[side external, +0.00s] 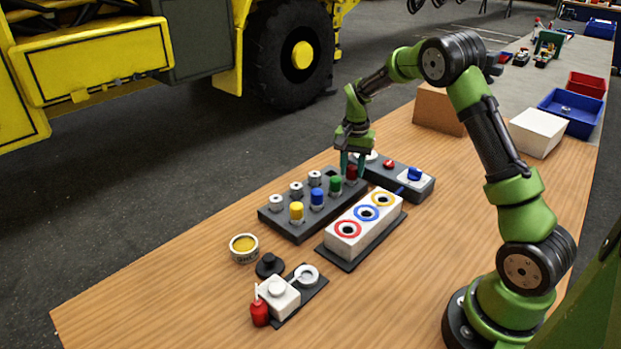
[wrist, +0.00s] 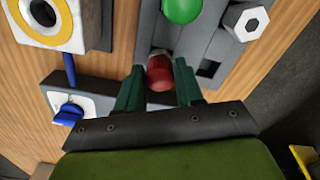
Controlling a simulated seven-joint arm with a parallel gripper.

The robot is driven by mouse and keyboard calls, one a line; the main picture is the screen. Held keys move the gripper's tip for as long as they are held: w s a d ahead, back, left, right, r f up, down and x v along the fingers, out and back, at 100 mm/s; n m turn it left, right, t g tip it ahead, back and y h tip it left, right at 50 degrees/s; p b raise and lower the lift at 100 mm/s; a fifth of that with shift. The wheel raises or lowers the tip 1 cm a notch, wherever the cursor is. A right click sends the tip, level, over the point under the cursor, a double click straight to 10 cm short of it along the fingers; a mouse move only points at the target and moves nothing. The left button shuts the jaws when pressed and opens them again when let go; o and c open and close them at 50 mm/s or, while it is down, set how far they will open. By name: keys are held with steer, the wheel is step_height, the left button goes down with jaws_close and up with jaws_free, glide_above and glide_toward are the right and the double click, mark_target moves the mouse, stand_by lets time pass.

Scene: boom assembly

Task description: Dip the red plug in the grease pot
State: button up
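The red plug (side external: 352,172) stands in the dark rack (side external: 290,228), at the right end of the row of coloured plugs. My gripper (side external: 353,168) points down over it, one finger on each side. In the wrist view the red plug (wrist: 159,74) lies between the two green fingers of my gripper (wrist: 160,76). Its sides are very close to the fingers; I cannot tell whether they touch. The plug's lower end is hidden. The grease pot (side external: 244,248), a small white tub with yellow contents, stands on the table left of the rack.
Yellow, blue and green plugs and several metal nuts stand in the rack. A white block with coloured rings (side external: 364,224) stands in front, and a grey switch box (side external: 399,178) is close behind right.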

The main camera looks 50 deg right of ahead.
steer(key=c, duration=0.6)
steer(key=shift+r, duration=3.3)
steer(key=shift+r, duration=0.2)
step_height(320, 180, up, 7)
steer(key=w+a+n, duration=0.2)
steer(key=a+n, duration=0.1)
steer(key=a, duration=1.4)
steer(key=w+a+n, duration=0.2)
steer(key=a+n, duration=0.1)
steer(key=a, duration=1.4)
steer(key=shift+s+f, duration=0.15)
steer(key=shift+f, duration=2.35)
steer(key=shift+s+f, duration=0.1)
steer(key=shift+f, duration=2.35)
